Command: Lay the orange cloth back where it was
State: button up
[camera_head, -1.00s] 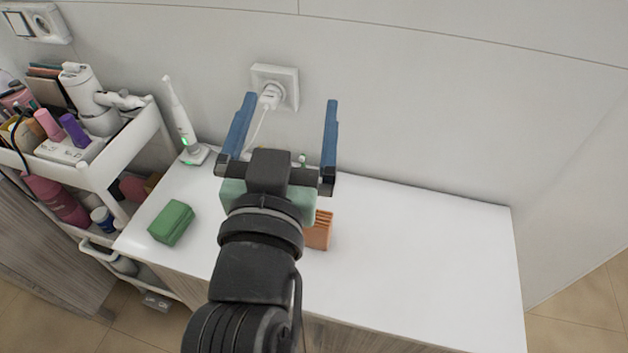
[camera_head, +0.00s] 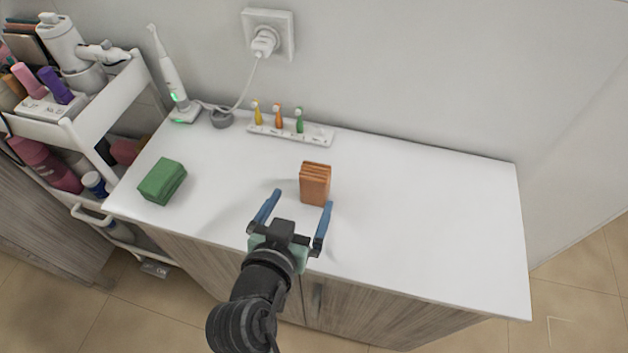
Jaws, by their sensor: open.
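The orange cloth (camera_head: 315,186) is a small folded block with ridged layers along its far edge. It rests on the white countertop (camera_head: 430,205), near the middle. My gripper (camera_head: 297,200) is open and empty, its two blue fingers pointing toward the back wall. The fingers are on the near side of the cloth, with the right fingertip close to its near edge. I cannot tell whether they touch. The cloth is in plain view and does not lie between the fingers.
A green folded cloth (camera_head: 162,181) lies at the counter's left. A toothbrush holder (camera_head: 290,133) with several brush heads and an electric toothbrush (camera_head: 172,80) stand along the wall. A loaded white cart (camera_head: 100,110) is at the left. The counter's right half is clear.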

aim_at(311, 189)
jog(key=shift+d+p+x, duration=0.15)
jog(key=shift+p+x, duration=0.15)
jog(key=shift+x, duration=1.05)
jog(key=shift+d+p+x, duration=0.15)
jog(key=shift+p+x, duration=0.1)
jog(key=shift+x, duration=1.15)
jog(key=shift+r, duration=0.1)
